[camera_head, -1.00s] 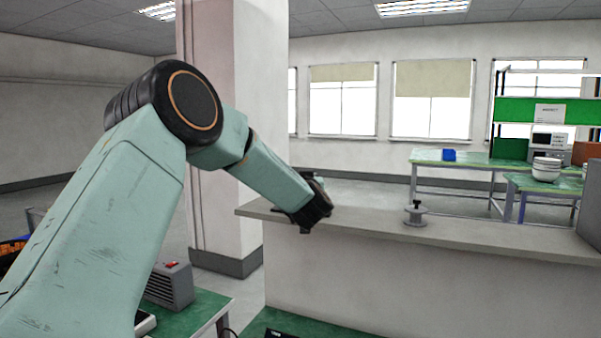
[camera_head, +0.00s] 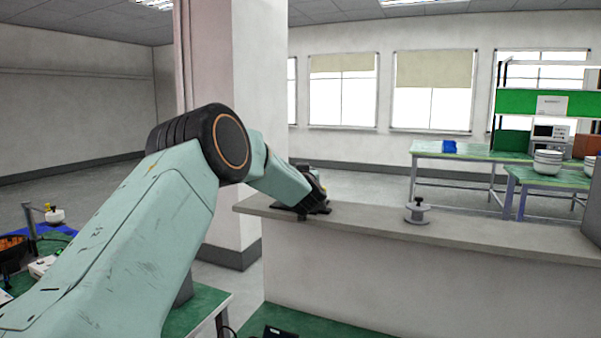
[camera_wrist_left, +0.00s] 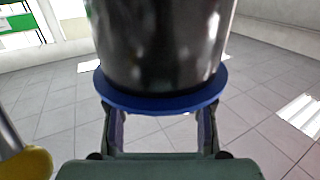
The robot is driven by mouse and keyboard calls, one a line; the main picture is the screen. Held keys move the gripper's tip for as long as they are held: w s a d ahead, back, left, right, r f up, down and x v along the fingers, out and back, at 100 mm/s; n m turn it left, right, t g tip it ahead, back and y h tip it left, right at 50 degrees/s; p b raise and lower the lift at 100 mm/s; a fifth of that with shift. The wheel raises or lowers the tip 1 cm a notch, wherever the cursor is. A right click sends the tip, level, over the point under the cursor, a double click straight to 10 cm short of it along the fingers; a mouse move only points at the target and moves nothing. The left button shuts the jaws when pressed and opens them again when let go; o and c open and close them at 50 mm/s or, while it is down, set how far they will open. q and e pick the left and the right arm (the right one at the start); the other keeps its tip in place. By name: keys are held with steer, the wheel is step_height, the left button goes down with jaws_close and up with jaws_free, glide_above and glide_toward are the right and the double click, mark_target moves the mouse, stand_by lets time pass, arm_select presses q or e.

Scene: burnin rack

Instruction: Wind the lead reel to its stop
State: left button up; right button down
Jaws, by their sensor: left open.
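A small grey reel (camera_head: 417,210) with a black knob on top stands upright on the long ledge, right of my left gripper. My left gripper (camera_head: 314,204) is low over the left end of this ledge, clear of that reel, partly hidden by its own arm. In the left wrist view its two fingers (camera_wrist_left: 158,118) are apart. A dark glossy drum with a blue rim (camera_wrist_left: 160,103) fills the view just beyond them; I cannot tell whether they touch it. A yellow knob (camera_wrist_left: 38,163) shows at lower left there. My right gripper is not in view.
The grey ledge (camera_head: 480,237) is bare between the gripper and the grey reel. A pillar (camera_head: 235,100) stands behind my arm. Clutter with a blue mat is at lower left.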

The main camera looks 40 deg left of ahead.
arm_select(q)
steer(key=shift+d+r, duration=0.2)
steer(key=shift+s+d+r, duration=0.25)
steer(key=shift+s+r, duration=0.1)
steer(key=shift+a+f, duration=0.15)
steer(key=shift+a, duration=0.2)
steer(key=shift+c, duration=0.8)
steer(key=shift+w+a+f, duration=0.2)
steer(key=shift+w+f, duration=0.1)
steer(key=c, duration=0.3)
steer(key=shift+d+r, duration=0.1)
steer(key=shift+d, duration=0.15)
steer(key=c, duration=0.3)
steer(key=shift+a, duration=0.1)
jaws_close()
